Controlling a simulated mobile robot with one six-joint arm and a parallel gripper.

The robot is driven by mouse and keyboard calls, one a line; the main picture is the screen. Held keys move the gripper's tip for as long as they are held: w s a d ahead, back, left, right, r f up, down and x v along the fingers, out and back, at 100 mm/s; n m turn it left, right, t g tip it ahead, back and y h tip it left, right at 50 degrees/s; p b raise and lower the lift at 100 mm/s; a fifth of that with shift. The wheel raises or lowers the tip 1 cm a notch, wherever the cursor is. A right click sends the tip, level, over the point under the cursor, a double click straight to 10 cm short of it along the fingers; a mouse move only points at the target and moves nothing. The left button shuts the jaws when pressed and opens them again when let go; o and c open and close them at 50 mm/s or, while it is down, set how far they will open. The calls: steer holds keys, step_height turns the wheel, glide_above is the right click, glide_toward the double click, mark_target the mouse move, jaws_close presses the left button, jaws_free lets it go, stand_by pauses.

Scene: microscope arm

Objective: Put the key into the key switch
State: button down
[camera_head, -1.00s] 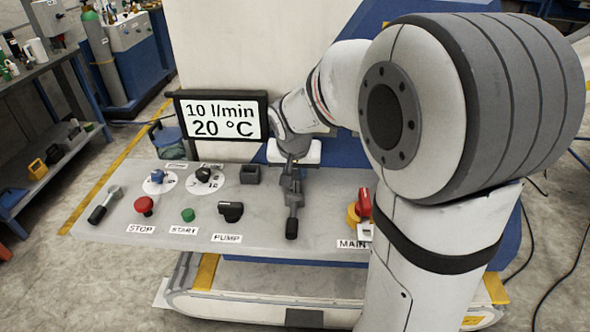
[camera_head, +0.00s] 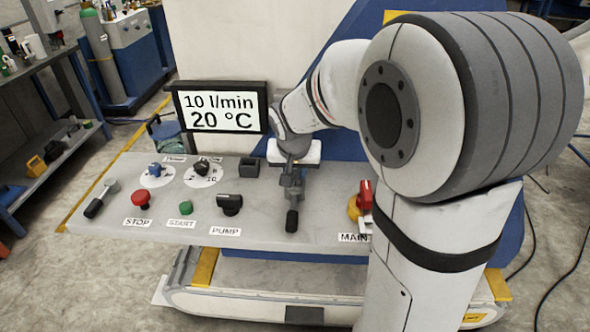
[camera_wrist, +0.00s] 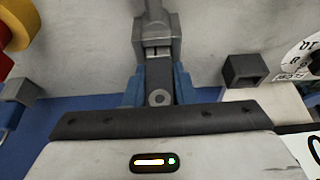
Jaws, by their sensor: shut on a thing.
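My gripper (camera_head: 291,175) points down at the control panel and is shut. In the wrist view, the blue fingers of my gripper (camera_wrist: 158,92) close on a dark grey flat piece with a round hole, seemingly the key (camera_wrist: 158,74). Just beyond it is a grey block (camera_wrist: 157,34) with a shaft, the head of a black-handled lever (camera_head: 291,220) on the panel. I cannot tell whether the key touches this block. The key is not clear in the head view. A small dark hollow box (camera_head: 249,168), perhaps the key switch, stands left of my gripper, and right of it in the wrist view (camera_wrist: 243,70).
The panel (camera_head: 265,225) also carries a red stop button (camera_head: 140,198), a green start button (camera_head: 186,207), a black pump knob (camera_head: 229,204), two dials and another lever (camera_head: 101,198) at left. The red-yellow main switch (camera_head: 360,203) is at right. A display (camera_head: 220,107) stands behind.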

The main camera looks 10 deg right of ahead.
steer(key=c, duration=1.1)
jaws_free()
steer(key=v, duration=0.7)
steer(key=shift+s+r, duration=0.15)
steer(key=shift+r, duration=0.15)
steer(key=s+n, duration=0.1)
steer(key=s, duration=0.5)
steer(key=s+f+n+g+y+p, duration=0.1)
steer(key=s, duration=0.5)
steer(key=s+f+n+p, duration=0.1)
steer(key=s, duration=0.6)
steer(key=shift+d+f+n+g, duration=0.2)
steer(key=shift+d+n+g, duration=0.1)
